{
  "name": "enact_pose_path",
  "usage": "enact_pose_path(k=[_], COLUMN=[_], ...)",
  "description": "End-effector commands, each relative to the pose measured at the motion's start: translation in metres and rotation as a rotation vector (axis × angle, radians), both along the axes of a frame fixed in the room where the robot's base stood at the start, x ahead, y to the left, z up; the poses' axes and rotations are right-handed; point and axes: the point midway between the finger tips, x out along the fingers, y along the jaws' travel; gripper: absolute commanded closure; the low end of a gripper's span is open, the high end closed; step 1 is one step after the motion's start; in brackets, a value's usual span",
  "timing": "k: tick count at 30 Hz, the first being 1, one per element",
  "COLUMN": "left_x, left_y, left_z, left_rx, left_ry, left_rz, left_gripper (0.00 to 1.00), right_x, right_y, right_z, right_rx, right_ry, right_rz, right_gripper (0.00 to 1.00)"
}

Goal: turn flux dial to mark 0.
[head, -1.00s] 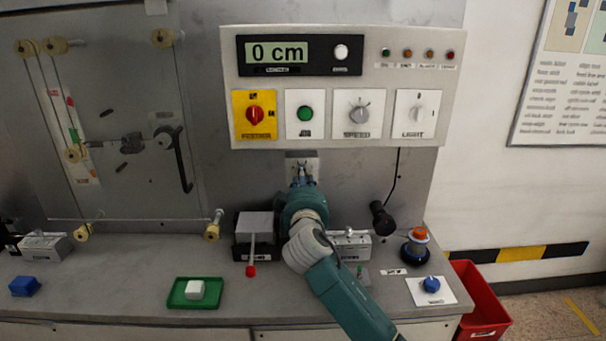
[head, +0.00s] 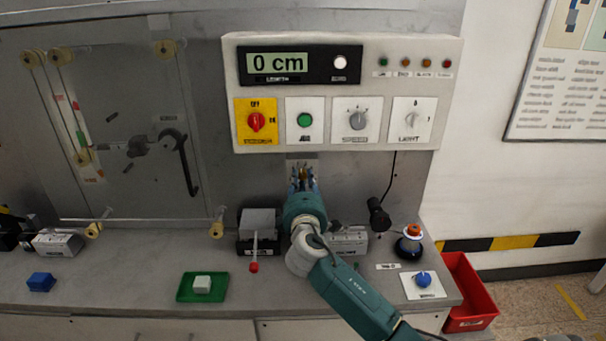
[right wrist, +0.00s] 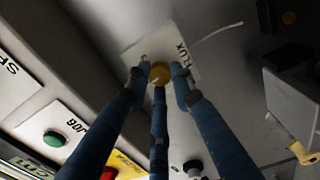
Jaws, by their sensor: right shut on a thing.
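In the head view the plate (head: 303,160) is on the grey back panel below the control box, mostly covered by my right gripper. My right gripper (head: 302,177) reaches up to it from below. In the right wrist view its blue fingers (right wrist: 160,78) are closed around the knob. The mark the dial points to cannot be read. My left gripper is not in view.
The control box (head: 345,92) with switches and a "0 cm" display overhangs just above. A box with a red-tipped lever (head: 254,266) stands left of my right arm. A blue knob on a white plate (head: 423,282) and a red bin (head: 468,290) are at right.

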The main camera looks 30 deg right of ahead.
Motion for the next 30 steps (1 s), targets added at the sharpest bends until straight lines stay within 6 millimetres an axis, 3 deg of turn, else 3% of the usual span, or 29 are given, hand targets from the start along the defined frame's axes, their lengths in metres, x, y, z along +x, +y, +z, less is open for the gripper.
enact_pose_path(k=[18, 30], left_x=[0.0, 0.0], left_y=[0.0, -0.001], left_z=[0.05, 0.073], left_rx=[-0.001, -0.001], left_ry=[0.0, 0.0], left_rz=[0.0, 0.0], left_gripper=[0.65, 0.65], right_x=[0.0, 0.0], right_y=[0.002, 0.002], right_z=[0.001, -0.002], right_rx=[-0.499, -0.756], right_ry=[0.309, 0.467], right_rz=[0.005, 0.006], right_gripper=[1.0, 1.0])
